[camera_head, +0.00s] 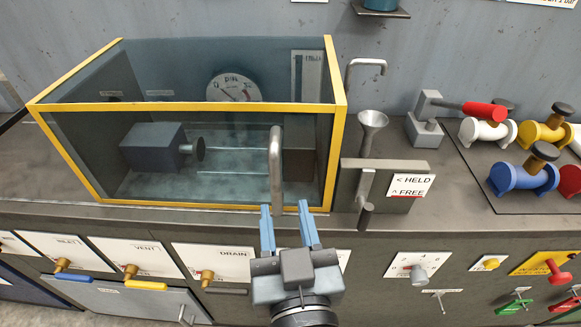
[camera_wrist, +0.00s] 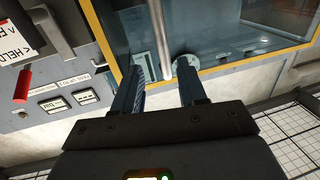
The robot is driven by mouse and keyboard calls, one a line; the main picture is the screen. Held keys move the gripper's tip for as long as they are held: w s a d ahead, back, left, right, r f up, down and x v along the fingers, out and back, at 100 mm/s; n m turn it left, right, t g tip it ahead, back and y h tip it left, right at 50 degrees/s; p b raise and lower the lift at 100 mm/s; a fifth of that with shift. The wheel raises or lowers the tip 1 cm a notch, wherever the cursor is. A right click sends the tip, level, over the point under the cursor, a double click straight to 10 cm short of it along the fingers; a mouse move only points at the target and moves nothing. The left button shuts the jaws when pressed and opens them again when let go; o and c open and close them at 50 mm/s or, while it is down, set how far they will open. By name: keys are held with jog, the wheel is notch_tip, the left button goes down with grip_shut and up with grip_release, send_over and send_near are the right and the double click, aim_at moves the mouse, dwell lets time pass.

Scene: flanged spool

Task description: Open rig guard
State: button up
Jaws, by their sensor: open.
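The rig guard (camera_head: 90,158) is a clear box with a yellow frame, standing closed on the bench; its yellow edge and pane also show in the wrist view (camera_wrist: 108,38). An upright grey bar handle (camera_head: 276,165) is on its front, right of the middle. My gripper (camera_head: 285,209) is open and empty at the lower end of the handle. In the wrist view the handle (camera_wrist: 160,35) lines up with the gap between my fingertips (camera_wrist: 160,70); I cannot tell how deep it sits between them. Neither finger visibly grips it.
A grey block and dial gauge (camera_head: 234,89) show inside the guard. A lever with a "HELD / FREE" label (camera_head: 408,186) and a funnel (camera_head: 372,124) stand to its right. Coloured spools (camera_head: 523,177) lie farther right. Valve panels (camera_head: 135,257) line the bench front below.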

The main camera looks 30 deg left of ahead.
aim_at(276, 179)
jog(key=shift+s+a+r+p+x, duration=0.1)
jog(key=shift+p+x, duration=0.1)
jog(key=shift+x, duration=1.2)
jog(key=shift+s+a+r+p+x, duration=0.1)
jog(key=shift+p+x, duration=0.05)
jog(key=shift+x, duration=1.2)
jog(key=shift+r+p+x, duration=0.1)
jog(key=shift+p+x, duration=0.1)
jog(key=shift+x, duration=1.2)
jog(key=shift+c, duration=0.3)
grip_shut()
